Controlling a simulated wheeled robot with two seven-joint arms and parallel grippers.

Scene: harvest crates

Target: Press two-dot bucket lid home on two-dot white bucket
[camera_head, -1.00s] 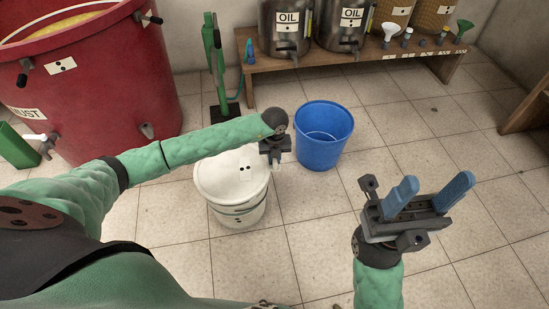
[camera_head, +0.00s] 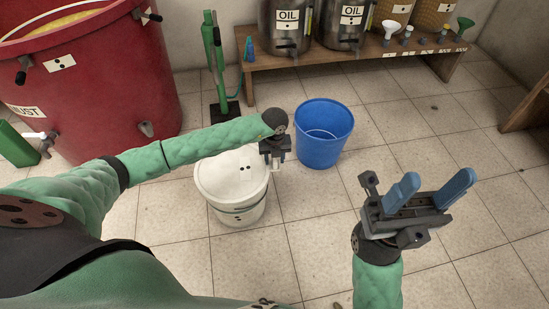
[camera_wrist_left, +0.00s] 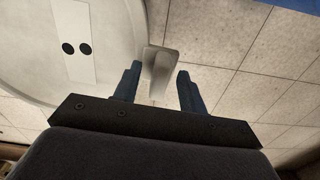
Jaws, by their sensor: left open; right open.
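The white bucket (camera_head: 240,214) stands on the floor with a two-dot mark on its front. The white bucket lid (camera_head: 222,172) lies on its top, with a two-dot label; it also shows in the left wrist view (camera_wrist_left: 30,60). I cannot tell whether its rim is fully seated. My left gripper (camera_head: 276,165) is at the lid's right edge, pointing down. In the left wrist view its fingers (camera_wrist_left: 158,88) are apart, with a pale tab (camera_wrist_left: 157,66) at the lid's edge between them. My right gripper (camera_head: 430,190) is open and empty at the right, away from the bucket.
A blue bucket (camera_head: 322,150) stands just right of my left gripper. A large red bin (camera_head: 100,110) is at the left, beside a green stand (camera_head: 219,75). A low wooden bench (camera_head: 300,72) with oil cans is at the back.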

